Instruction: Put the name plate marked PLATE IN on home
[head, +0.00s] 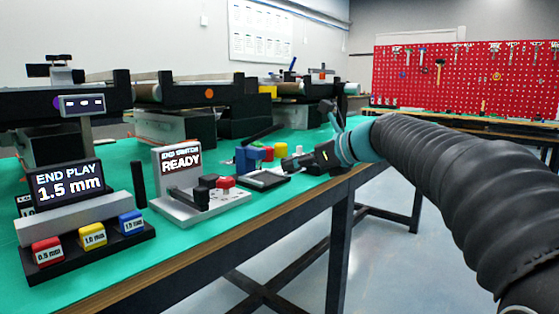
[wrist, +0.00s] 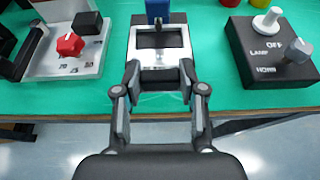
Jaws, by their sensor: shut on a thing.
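In the wrist view my gripper (wrist: 160,72) is shut on a small dark piece (wrist: 160,77) at the near edge of a silver fixture (wrist: 142,31). No marking PLATE IN is readable, so I cannot tell whether this piece is the name plate. A dark rectangle (wrist: 160,40) lies in the fixture behind it, with a blue part (wrist: 158,10) at its far end.
Left of the fixture stands a silver unit (head: 178,212) with a red knob (head: 226,183) and a READY screen. An END PLAY display (head: 68,187) stands farther left with several coloured blocks. Conveyors (head: 185,90) line the back. The green table's front edge is close.

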